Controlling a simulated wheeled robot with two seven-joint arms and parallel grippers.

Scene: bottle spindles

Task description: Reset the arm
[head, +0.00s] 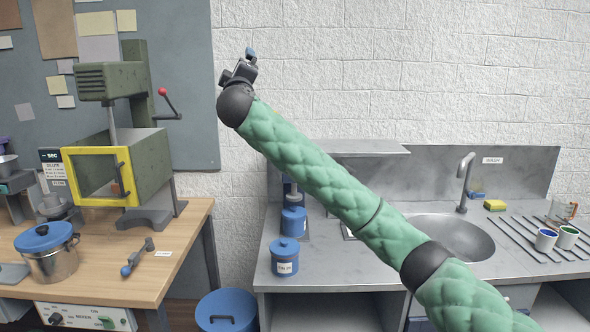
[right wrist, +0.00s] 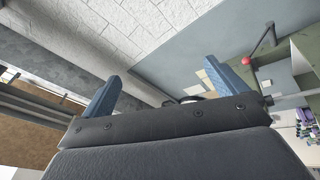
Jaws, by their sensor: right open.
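My right arm comes in from the lower right in a green quilted sleeve and reaches up across the head view. Its gripper (head: 249,56) is raised in front of the white block wall, left of the picture's middle, clear of the counter and the bench. In the right wrist view the two blue fingers of this gripper (right wrist: 165,80) stand wide apart with nothing between them. My left gripper is not in view.
A green press (head: 132,110) with a yellow-framed guard stands on the wooden bench at left, beside a blue-lidded pot (head: 50,262). Blue canisters (head: 285,265) stand on the grey counter below my right arm. The sink (head: 450,240) and two cups (head: 545,240) are at right.

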